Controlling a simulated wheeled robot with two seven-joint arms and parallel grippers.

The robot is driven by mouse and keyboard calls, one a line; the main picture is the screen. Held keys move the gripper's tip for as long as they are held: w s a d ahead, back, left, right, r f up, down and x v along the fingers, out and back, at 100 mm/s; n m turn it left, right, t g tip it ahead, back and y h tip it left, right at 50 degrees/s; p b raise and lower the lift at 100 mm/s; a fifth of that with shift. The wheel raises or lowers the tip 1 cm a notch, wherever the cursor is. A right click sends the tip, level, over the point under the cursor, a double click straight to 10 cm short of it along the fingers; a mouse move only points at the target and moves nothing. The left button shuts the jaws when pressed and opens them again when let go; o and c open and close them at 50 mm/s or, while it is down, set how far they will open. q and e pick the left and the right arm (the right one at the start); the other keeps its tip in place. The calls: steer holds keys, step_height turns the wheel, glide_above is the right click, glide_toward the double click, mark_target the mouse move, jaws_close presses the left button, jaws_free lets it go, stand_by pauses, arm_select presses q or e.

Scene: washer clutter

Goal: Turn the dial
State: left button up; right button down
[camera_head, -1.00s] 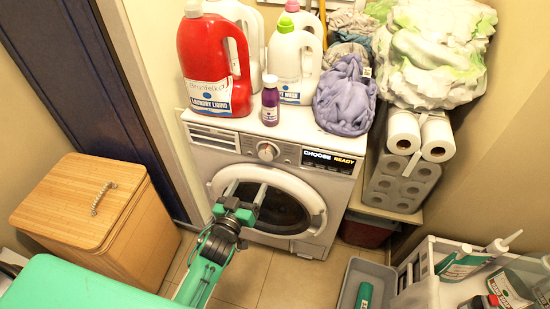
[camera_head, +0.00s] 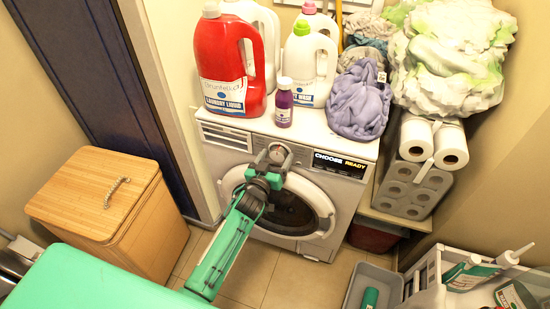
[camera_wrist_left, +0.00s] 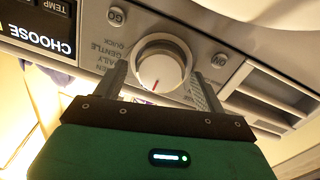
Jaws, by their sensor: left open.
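The round silver-and-white dial (camera_head: 278,153) sits on the front control panel of the white washer (camera_head: 225,138). In the left wrist view the dial (camera_wrist_left: 161,66) shows large near the top middle, with a red mark on its face pointing toward the gripper. My left gripper (camera_head: 270,160) is open, its fingers toward the dial. In the left wrist view my left gripper (camera_wrist_left: 160,82) has one finger on each side of the dial; I cannot tell whether they touch it. My right gripper is not in view.
A red detergent bottle (camera_head: 230,65), a purple bottle (camera_head: 283,105), a white bottle (camera_head: 312,65) and purple cloth (camera_head: 358,102) crowd the top above the panel. A wooden hamper (camera_head: 95,195) stands left; a grey bin (camera_head: 385,280) lies right.

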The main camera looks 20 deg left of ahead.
arm_select(q)
steer(key=shift+c, duration=0.4)
steer(key=c, duration=0.9)
